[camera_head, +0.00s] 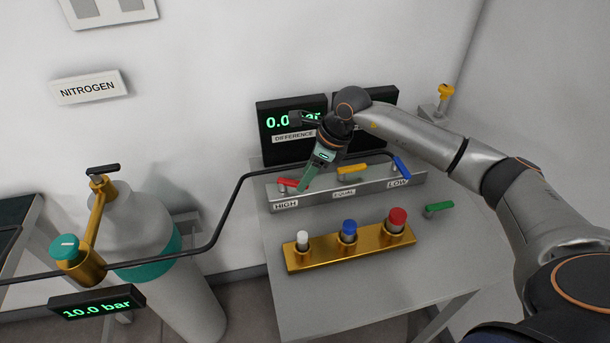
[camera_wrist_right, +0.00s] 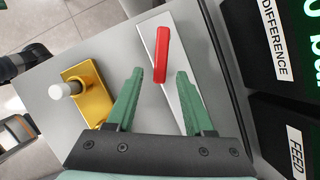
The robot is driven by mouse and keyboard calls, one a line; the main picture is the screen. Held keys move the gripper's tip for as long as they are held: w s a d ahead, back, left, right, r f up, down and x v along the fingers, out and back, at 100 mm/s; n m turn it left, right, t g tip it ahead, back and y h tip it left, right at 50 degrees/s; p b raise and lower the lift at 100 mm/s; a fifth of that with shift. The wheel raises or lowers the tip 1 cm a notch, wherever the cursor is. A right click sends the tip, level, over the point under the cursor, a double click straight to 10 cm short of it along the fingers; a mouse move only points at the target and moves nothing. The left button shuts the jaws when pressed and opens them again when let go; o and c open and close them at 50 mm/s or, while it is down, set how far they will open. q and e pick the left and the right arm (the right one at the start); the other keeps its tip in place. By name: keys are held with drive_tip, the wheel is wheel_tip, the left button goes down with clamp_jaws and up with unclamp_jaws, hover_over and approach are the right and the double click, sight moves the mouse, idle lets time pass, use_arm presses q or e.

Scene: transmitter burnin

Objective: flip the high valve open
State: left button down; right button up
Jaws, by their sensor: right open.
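The high valve's red lever (camera_head: 287,183) sits at the left end of the grey manifold block (camera_head: 320,194), above the HIGH label (camera_head: 286,204). In the right wrist view the red lever (camera_wrist_right: 161,55) stands ahead of the fingertips, between their lines. My right gripper (camera_head: 305,183) reaches down from the upper right, just right of the red lever. Its green fingers (camera_wrist_right: 158,75) are open and empty. Whether a finger touches the lever cannot be told. The left gripper does not show.
On the manifold are a yellow lever (camera_head: 352,169) and a blue lever (camera_head: 402,167). A gold block (camera_head: 345,255) with white, blue and red knobs stands in front. A green lever (camera_head: 439,207) is at right. A black hose (camera_head: 226,215) enters from the left. Dark displays (camera_head: 283,115) stand behind.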

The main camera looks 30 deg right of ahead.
drive_tip(key=shift+w+a+f, duration=0.2)
drive_tip(key=shift+f, duration=0.4)
clamp_jaws()
